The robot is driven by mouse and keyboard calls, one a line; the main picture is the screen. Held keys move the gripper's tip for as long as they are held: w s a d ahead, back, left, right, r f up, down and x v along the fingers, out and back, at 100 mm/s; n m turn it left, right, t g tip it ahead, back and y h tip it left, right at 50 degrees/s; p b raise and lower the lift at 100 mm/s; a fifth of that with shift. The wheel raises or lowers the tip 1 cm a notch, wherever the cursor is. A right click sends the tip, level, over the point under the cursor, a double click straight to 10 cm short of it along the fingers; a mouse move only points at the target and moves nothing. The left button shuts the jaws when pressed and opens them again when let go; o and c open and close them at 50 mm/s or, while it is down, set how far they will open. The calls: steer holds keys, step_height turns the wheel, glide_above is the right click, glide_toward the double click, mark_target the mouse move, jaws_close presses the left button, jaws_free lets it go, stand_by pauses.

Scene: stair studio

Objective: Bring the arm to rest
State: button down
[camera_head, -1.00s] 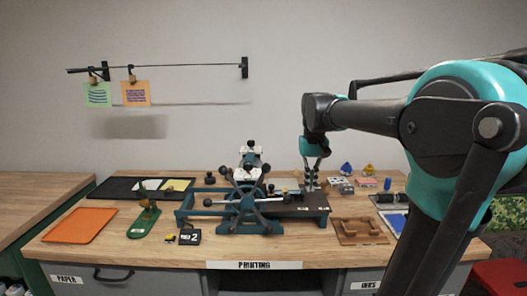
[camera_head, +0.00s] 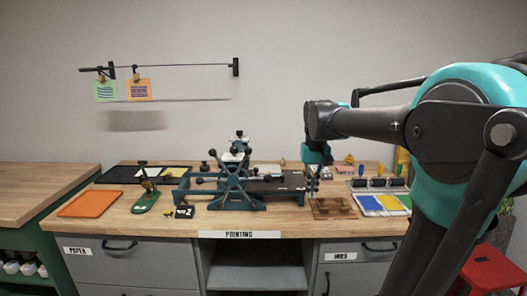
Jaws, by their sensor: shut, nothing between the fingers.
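My gripper (camera_head: 313,181) hangs at the end of my dark and teal arm, pointing down over the right part of the wooden bench. Its fingers are together with nothing between them. It appears in front of the right end of the teal printing press (camera_head: 233,202) and left of the wooden tray. I cannot tell how far it is above the bench top. My forearm reaches across the right side of the view.
The bench (camera_head: 112,229) holds an orange tray (camera_head: 91,204), a green stand (camera_head: 146,202), a wooden tray (camera_head: 331,208) and an ink tray (camera_head: 384,204). Two cards hang from a wall rail (camera_head: 165,67). A red stool (camera_head: 492,268) stands at the lower right.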

steer(key=s+d+f+t, duration=0.2)
steer(key=s+f, duration=0.5)
steer(key=f, duration=0.4)
steer(key=s+d+f+t, duration=0.1)
steer(key=s+f+t, duration=0.1)
steer(key=s+f, duration=0.6)
step_height(320, 180, down, 3)
steer(key=shift+s+d, duration=0.3)
steer(key=shift+d, duration=0.05)
